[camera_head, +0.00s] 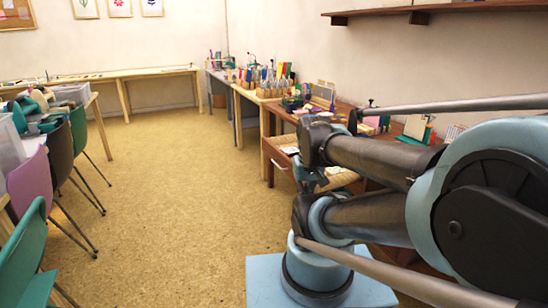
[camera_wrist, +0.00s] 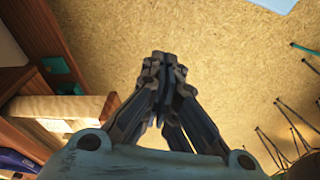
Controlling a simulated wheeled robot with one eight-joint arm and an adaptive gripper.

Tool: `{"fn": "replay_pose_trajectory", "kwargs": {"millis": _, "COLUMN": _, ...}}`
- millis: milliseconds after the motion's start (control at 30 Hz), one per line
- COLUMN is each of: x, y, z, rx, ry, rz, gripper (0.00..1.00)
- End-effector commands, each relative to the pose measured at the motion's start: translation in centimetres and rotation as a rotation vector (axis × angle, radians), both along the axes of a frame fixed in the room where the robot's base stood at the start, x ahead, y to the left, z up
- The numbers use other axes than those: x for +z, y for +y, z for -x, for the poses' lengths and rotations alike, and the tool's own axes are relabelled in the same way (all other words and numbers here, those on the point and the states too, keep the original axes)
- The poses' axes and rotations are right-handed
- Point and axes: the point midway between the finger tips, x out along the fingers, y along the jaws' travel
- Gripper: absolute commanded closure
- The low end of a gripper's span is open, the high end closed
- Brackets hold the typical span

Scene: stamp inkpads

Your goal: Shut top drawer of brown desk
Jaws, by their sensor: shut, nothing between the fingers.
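The brown desk (camera_head: 345,115) stands against the right wall in the head view, partly hidden behind my arm. Its top drawer (camera_head: 277,157) is pulled out toward the open floor, and its pale inside shows. In the wrist view the drawer's pale wooden side (camera_wrist: 58,107) and narrow brown front edge lie at the left, beside my gripper. My gripper (camera_wrist: 163,68) is shut and empty, over the floor on the outer side of the drawer front, apart from it in that view. In the head view my gripper (camera_head: 312,182) is at the drawer's near end, partly covered by my arm.
The cork-coloured floor (camera_head: 175,200) between is clear.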

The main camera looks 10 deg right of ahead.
Motion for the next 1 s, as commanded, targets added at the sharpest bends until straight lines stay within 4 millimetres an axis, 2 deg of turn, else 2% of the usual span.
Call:
{"fn": "replay_pose_trajectory", "kwargs": {"millis": 200, "x": 0.0, "y": 0.0, "z": 0.0, "rx": 0.001, "ry": 0.000, "rz": 0.000, "gripper": 1.00}}
{"fn": "replay_pose_trajectory", "kwargs": {"millis": 267, "x": 0.5, "y": 0.0, "z": 0.7, "rx": 0.007, "ry": -0.010, "rz": 0.002, "gripper": 1.00}}
{"fn": "replay_pose_trajectory", "kwargs": {"millis": 433, "x": 1.9, "y": 0.1, "z": -0.6, "rx": 0.091, "ry": 0.000, "rz": 0.031, "gripper": 1.00}}
{"fn": "replay_pose_trajectory", "kwargs": {"millis": 667, "x": 5.1, "y": 0.2, "z": -4.9, "rx": 0.344, "ry": 0.034, "rz": 0.119, "gripper": 1.00}}
{"fn": "replay_pose_trajectory", "kwargs": {"millis": 1000, "x": 8.3, "y": 1.5, "z": -12.7, "rx": 0.743, "ry": 0.104, "rz": 0.247, "gripper": 1.00}}
